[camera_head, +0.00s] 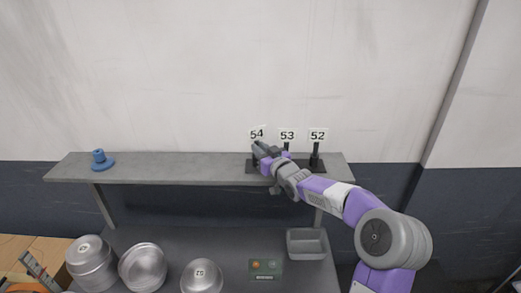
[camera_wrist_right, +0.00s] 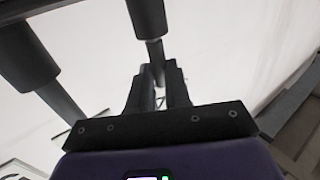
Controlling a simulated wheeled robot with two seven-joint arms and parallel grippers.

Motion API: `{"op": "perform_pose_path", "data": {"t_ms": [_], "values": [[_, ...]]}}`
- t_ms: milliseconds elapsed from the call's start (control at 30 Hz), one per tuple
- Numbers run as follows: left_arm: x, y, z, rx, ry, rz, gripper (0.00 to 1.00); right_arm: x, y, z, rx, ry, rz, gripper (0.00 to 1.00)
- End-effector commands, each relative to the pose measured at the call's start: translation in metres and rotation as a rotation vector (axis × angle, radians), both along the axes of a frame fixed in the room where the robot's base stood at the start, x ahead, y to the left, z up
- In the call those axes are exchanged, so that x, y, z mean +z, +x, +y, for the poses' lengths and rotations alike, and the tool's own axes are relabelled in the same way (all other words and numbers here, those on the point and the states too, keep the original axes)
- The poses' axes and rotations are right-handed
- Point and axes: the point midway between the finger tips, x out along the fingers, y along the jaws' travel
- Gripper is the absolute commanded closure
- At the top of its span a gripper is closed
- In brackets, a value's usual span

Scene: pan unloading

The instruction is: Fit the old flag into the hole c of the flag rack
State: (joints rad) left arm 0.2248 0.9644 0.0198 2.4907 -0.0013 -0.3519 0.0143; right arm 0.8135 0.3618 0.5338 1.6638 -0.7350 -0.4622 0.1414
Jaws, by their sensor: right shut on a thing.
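The flag rack (camera_head: 318,164) is a dark base with black upright holders on the right part of the grey shelf. The flag marked 54 (camera_head: 257,134) is at its left end and leans slightly. The flags marked 53 (camera_head: 287,135) and 52 (camera_head: 317,135) stand upright in the rack. My right gripper (camera_head: 262,150) is shut on the pole of flag 54; in the right wrist view its fingers (camera_wrist_right: 155,85) close around a thin dark pole (camera_wrist_right: 155,50). The arm hides the pole's lower end and the hole letters. My left gripper is out of view.
A blue stepped piece (camera_head: 101,160) sits on the shelf's left end (camera_head: 70,169). Below are several round metal pans (camera_head: 143,267), a grey bin (camera_head: 307,243) and a green card (camera_head: 265,268). The shelf's middle is clear. A dark post (camera_wrist_right: 28,50) is close by in the wrist view.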

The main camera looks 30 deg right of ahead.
Motion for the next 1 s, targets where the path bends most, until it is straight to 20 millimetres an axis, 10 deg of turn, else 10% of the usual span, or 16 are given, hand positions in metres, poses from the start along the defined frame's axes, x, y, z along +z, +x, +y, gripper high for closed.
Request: {"op": "perform_pose_path", "data": {"t_ms": [467,500,667,1000], "values": [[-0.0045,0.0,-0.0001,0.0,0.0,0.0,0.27,-0.005,0.0,0.0001,0.0,0.0,0.0,1.0],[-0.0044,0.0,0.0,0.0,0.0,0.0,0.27,-0.0049,0.0,0.0001,0.0,0.0,0.0,0.76],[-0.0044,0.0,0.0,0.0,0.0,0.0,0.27,-0.0049,0.0,0.0,0.0,0.0,0.0,0.53],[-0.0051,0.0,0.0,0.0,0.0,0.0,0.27,-0.0051,-0.0035,-0.0006,-0.001,-0.001,0.0,0.53]]}}
